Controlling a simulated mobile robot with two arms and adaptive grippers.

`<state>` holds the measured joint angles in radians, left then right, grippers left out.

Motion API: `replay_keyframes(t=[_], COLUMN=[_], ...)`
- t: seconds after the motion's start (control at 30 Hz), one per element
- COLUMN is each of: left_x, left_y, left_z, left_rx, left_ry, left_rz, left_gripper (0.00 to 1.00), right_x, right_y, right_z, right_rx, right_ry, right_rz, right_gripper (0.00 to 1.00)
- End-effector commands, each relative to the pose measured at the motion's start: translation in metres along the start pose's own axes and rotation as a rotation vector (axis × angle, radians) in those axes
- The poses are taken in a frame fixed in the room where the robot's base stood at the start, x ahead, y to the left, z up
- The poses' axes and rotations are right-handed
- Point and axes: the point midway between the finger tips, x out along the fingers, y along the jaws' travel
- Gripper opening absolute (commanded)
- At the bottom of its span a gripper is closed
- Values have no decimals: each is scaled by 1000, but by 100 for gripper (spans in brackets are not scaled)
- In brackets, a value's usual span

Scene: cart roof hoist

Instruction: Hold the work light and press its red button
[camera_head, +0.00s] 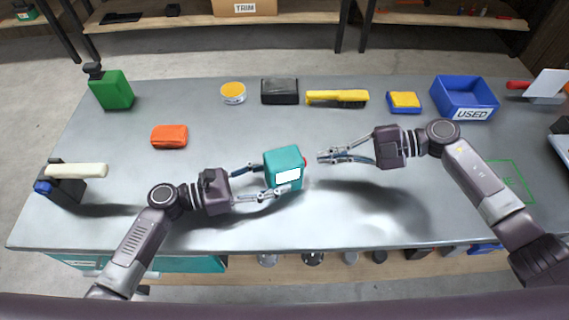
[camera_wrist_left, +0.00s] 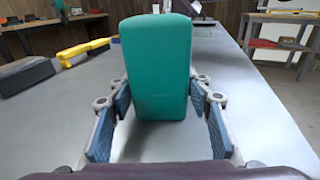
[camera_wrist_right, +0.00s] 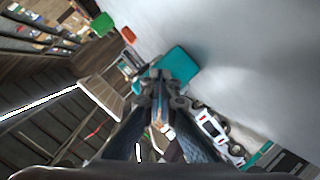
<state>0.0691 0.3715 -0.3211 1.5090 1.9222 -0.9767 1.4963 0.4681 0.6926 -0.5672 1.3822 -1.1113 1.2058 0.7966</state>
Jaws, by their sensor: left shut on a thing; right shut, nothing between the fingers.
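The work light (camera_head: 284,168) is a teal box with a white lit panel, held above the bench in the middle of the head view. Its red button (camera_head: 304,160) shows as a small bit of red on its right side. My left gripper (camera_head: 262,182) is shut on the work light, with fingers on both sides; the teal back fills the left wrist view (camera_wrist_left: 158,70). My right gripper (camera_head: 322,157) is shut and empty, just right of the button with a small gap. In the right wrist view the work light (camera_wrist_right: 180,65) is beyond the fingertips, which hide the button.
On the grey bench (camera_head: 200,215) stand a green can (camera_head: 113,91), an orange cloth (camera_head: 169,136), a yellow tin (camera_head: 233,92), a black box (camera_head: 279,91), a yellow brush (camera_head: 337,97), a yellow sponge (camera_head: 404,102) and a blue USED bin (camera_head: 464,98). The front middle is clear.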

Motion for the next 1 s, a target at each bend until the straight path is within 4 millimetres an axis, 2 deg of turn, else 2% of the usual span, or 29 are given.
replay_keyframes(t=[0.43,0.9,0.93,1.0], left_x=[0,0,0,0], left_y=[0,0,0,0], left_z=[-1,-1,-1,-1], left_rx=[-1,-1,-1,-1], left_ry=[1,1,1,1], left_rz=[0,0,0,0], left_gripper=[23,23,49,57], right_x=[-30,-32,-32,-32], right_y=[0,0,0,0], right_z=[17,18,18,18], right_rx=[-1,-1,-1,-1], right_ry=[-2,-1,-1,-1], right_rz=[1,1,1,1], right_gripper=[0,0,0,0])
